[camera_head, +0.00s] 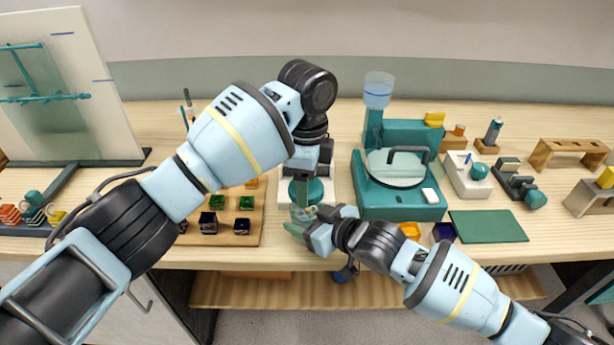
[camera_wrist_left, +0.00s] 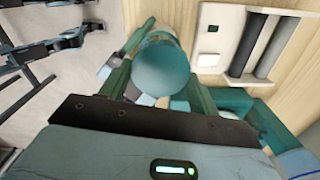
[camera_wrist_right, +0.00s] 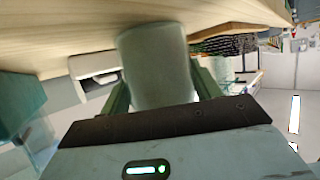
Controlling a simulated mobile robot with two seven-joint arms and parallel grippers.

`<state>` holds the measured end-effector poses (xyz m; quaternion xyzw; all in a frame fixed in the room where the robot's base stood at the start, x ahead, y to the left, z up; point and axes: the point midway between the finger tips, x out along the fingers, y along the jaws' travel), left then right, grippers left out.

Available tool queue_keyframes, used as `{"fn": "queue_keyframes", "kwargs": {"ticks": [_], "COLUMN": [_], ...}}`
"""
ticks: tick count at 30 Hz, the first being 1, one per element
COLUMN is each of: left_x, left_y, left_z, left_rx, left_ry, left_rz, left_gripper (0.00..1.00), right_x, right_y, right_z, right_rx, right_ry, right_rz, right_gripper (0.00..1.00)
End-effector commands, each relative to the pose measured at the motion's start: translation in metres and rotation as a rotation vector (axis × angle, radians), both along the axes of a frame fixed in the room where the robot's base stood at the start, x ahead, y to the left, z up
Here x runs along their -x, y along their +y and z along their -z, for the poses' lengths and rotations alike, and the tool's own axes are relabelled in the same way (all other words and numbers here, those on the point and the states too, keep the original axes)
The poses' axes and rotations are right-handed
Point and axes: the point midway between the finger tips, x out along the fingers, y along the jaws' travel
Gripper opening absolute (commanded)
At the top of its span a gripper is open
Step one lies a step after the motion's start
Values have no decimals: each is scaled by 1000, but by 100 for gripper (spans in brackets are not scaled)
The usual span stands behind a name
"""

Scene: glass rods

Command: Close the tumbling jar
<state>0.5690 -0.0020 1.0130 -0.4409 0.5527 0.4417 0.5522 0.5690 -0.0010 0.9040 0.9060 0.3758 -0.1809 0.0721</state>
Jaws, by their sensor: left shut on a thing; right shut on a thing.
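The teal domed lid (camera_head: 305,189) is between the fingers of my left gripper (camera_head: 308,174), which is shut on it from above. The lid fills the space between those fingers in the left wrist view (camera_wrist_left: 162,68). The clear, greenish jar (camera_head: 302,213) is directly below the lid, with my right gripper (camera_head: 306,229) shut on its side. In the right wrist view the jar (camera_wrist_right: 155,65) stands between both fingers. Lid and jar look lined up; I cannot tell whether their rims touch, as the grippers cover the join.
A white roller unit (camera_wrist_left: 228,40) with two dark rollers is close behind the jar. A wooden board with coloured blocks (camera_head: 210,222) lies to the left. A teal machine (camera_head: 400,200) stands to the right, with a green mat (camera_head: 487,227) beyond it. The bench's front edge is close below the jar.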

Motion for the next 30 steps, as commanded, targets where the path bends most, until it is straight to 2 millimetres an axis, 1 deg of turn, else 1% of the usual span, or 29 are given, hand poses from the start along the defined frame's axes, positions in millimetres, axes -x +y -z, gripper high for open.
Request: {"fn": "queue_keyframes", "kwargs": {"ticks": [1,3,18,30], "left_x": [0,0,0,0], "left_y": [0,0,0,-1], "left_z": [6,10,10,27], "left_rx": [0,0,0,1], "left_ry": [2,0,-1,1], "left_rz": [0,0,1,2], "left_gripper": [41,41,41,41], "right_x": [0,0,0,0], "right_y": [0,0,0,0], "right_z": [0,0,0,1], "right_rx": [1,1,0,0], "right_ry": [1,1,1,1], "right_rz": [0,0,0,0], "right_gripper": [22,22,22,22]}}
